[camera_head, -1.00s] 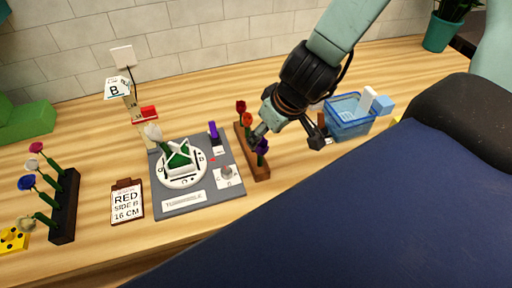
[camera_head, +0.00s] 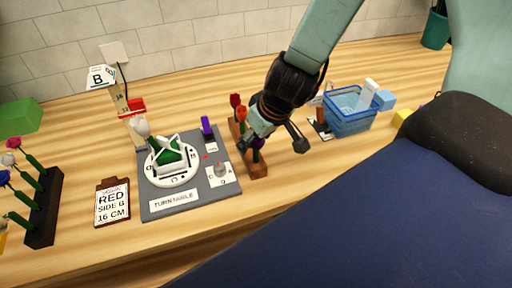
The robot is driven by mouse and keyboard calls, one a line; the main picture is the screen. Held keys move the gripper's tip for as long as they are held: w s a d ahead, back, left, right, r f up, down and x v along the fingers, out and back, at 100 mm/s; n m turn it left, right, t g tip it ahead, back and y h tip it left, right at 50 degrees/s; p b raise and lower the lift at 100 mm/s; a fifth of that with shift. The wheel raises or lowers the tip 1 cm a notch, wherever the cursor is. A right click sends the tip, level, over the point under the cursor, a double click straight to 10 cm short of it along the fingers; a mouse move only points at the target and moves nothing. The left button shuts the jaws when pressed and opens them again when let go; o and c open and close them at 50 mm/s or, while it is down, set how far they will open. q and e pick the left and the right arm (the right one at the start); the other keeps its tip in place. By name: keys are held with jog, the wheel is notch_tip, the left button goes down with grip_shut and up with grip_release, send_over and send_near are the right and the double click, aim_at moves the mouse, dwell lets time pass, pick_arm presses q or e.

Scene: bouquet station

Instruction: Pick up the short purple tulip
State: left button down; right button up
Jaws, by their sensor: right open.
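The purple tulip (camera_head: 258,143) stands at the near end of a brown wooden rack (camera_head: 258,171), partly hidden by my gripper. A red tulip (camera_head: 236,100) and an orange-red tulip (camera_head: 241,113) stand behind it in the same rack. My right gripper (camera_head: 271,146) is open and points down over the near part of the rack. One finger is just left of the purple bloom, and the other is out to the right over the table. I cannot tell whether the finger touches the bloom. My left gripper is not in view.
A grey turntable board (camera_head: 217,186) with a white disc and green piece lies left of the rack. A clipboard (camera_head: 112,203) reads RED, SIDE B, 16 CM. A blue basket (camera_head: 348,117) stands right. Another flower rack (camera_head: 45,208) is at far left. Bare table lies before the rack.

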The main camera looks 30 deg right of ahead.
jog(key=shift+a+r, duration=0.1)
jog(key=shift+a, duration=0.05)
jog(key=shift+s, duration=0.15)
jog(key=c, duration=0.5)
jog(key=shift+c, duration=2.1)
